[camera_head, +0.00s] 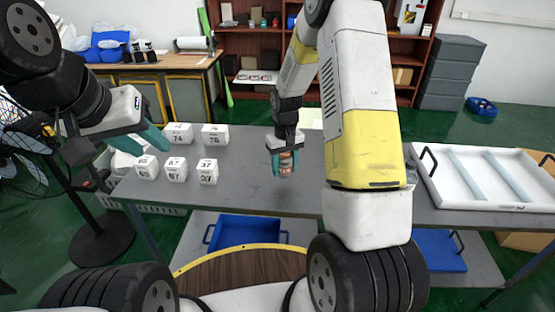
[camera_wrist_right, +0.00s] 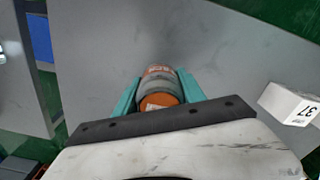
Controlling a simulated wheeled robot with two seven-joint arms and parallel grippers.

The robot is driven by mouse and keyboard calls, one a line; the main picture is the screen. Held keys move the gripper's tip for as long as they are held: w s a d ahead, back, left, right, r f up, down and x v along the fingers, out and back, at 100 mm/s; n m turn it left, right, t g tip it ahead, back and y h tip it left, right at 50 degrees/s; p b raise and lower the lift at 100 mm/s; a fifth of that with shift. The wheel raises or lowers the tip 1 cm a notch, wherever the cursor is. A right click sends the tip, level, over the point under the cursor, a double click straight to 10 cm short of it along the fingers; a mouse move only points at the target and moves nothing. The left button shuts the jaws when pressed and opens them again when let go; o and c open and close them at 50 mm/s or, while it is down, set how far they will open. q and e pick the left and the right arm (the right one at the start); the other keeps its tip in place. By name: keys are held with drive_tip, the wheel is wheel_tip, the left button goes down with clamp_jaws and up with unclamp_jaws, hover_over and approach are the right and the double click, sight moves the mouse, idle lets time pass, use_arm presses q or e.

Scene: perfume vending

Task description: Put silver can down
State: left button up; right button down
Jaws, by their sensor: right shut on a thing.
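A small silver can (camera_head: 286,168) with orange-red markings is held upright between the teal fingers of my right gripper (camera_head: 285,160). In the right wrist view the can (camera_wrist_right: 160,92) shows its orange end and grey side, with a finger on each side. The can is over the grey table (camera_head: 250,193); I cannot tell whether its base touches the surface. My left gripper (camera_head: 150,142) is at the table's left, above and beside the white numbered boxes, with its teal fingers apart and nothing seen between them.
Several white numbered boxes (camera_head: 207,171) stand on the table's left part. A white tray (camera_head: 480,182) with handles lies at the right end. A blue bin (camera_head: 245,232) sits on the shelf below. Bare table surrounds the can, and my right arm hides part of it.

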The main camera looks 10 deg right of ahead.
sight(286, 174)
drive_tip(key=shift+w+d+f, duration=0.1)
drive_tip(key=shift+d+f, duration=0.1)
drive_tip(key=shift+f, duration=0.7)
drive_tip(key=shift+w+d+f, duration=0.1)
drive_tip(key=shift+d+f, duration=0.1)
drive_tip(key=shift+f, duration=0.7)
drive_tip(key=shift+f, duration=0.1)
drive_tip(key=c, duration=0.7)
unclamp_jaws()
